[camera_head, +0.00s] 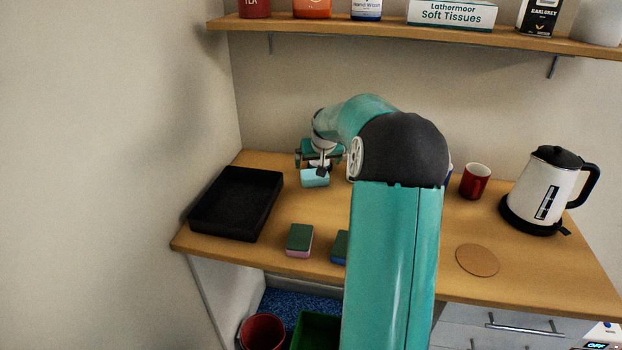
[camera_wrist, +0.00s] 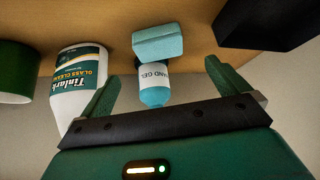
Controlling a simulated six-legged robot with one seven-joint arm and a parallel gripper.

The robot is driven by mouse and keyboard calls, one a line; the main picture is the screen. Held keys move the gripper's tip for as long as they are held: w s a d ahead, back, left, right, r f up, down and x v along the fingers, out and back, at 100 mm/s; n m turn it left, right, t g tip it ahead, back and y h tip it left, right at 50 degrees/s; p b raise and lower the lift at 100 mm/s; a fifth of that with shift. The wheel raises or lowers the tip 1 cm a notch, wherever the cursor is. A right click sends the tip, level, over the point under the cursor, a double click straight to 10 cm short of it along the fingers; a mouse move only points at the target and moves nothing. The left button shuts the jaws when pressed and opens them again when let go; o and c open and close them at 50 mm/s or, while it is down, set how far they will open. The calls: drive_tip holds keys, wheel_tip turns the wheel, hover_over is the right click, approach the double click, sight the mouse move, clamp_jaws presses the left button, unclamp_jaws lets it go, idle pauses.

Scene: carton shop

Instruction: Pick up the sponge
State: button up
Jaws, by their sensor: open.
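A light-blue, sponge-like block (camera_head: 315,178) lies on the wooden counter below my gripper (camera_head: 320,160). In the wrist view the block (camera_wrist: 158,42) is ahead of the gap between the spread fingers of my gripper (camera_wrist: 162,72), with no finger touching it. The gripper is open and empty. A green-topped pink sponge (camera_head: 299,241) lies nearer the counter's front edge. A green-topped blue sponge (camera_head: 340,247) beside it is partly hidden by my arm. The frames do not settle which one is the task's sponge.
A hand gel bottle (camera_wrist: 154,92) stands against or close to the block, and a glass cleaner bottle (camera_wrist: 79,82) is by the left finger. A black tray (camera_head: 236,204) is left on the counter (camera_head: 400,270). A red mug (camera_head: 475,181), kettle (camera_head: 541,193) and cork coaster (camera_head: 477,260) are right.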

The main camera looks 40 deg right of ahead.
sight(314, 170)
drive_tip(key=x, duration=1.1)
drive_tip(key=shift+s+d, duration=0.1)
drive_tip(key=shift+d, duration=0.15)
drive_tip(key=shift+r, duration=0.1)
drive_tip(key=c, duration=1)
drive_tip(key=shift+o, duration=0.2)
drive_tip(key=shift+r, duration=0.1)
drive_tip(key=shift+r, duration=0.55)
wheel_tip(314, 170, up, 2)
drive_tip(key=shift+r, duration=0.1)
drive_tip(key=s+a+r, duration=0.8)
drive_tip(key=s+r, duration=0.1)
drive_tip(key=s, duration=0.2)
drive_tip(key=shift+s+r, duration=0.25)
